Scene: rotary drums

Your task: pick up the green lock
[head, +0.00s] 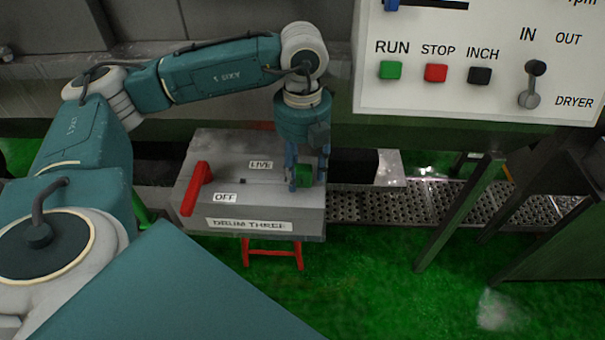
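The green lock (304,175) is a small green block on or just above the right part of the grey box labelled "DRUM THREE" (310,214). My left gripper (306,180) points down over it, with its blue fingers apart, one on each side of the lock. I cannot tell whether the fingers press on the lock or only stand around it. Whether the lock touches the box top is also unclear. My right gripper is not in view.
A red lever (197,188) stands up at the box's left, near the "OFF" label (225,198); a "LIVE" label (261,164) lies farther back. A red stand (272,251) is below the box. A control panel (430,100) hangs at upper right, above a perforated metal walkway (400,205).

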